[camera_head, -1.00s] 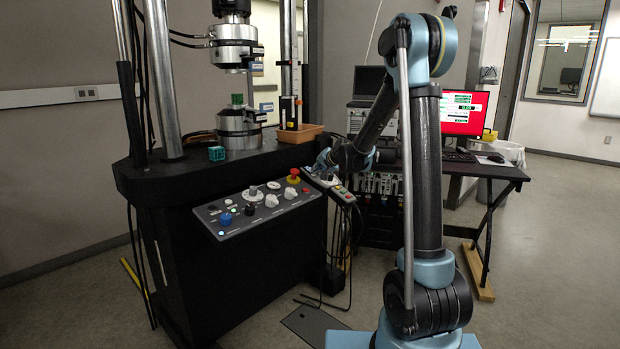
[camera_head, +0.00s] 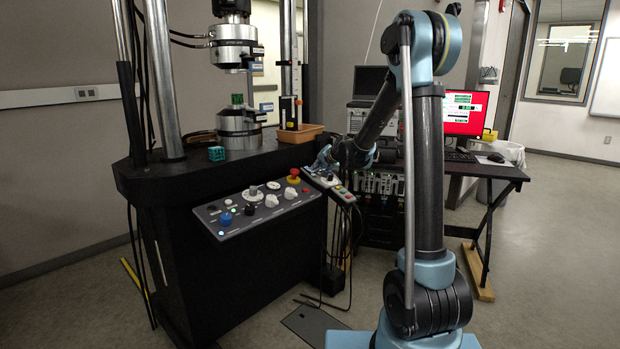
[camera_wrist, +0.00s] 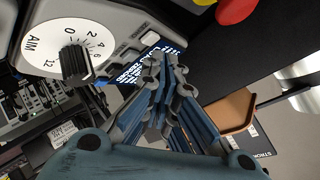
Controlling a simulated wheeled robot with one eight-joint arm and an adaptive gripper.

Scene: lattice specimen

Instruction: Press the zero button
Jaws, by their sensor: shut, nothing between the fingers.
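The small grey control box (camera_head: 324,180) hangs at the right corner of the machine's table. In the wrist view it fills the upper left (camera_wrist: 128,12), with a white dial (camera_wrist: 88,35) and black knob. In the head view my gripper (camera_head: 326,157) is just above the box; contact is unclear.
The larger control panel (camera_head: 238,222) with knobs and a red emergency stop (camera_head: 293,175) lies left of the box. An orange-brown tray (camera_head: 301,134) sits on the machine table behind. A desk (camera_head: 487,171) with a red-screened monitor (camera_head: 462,112) is at right.

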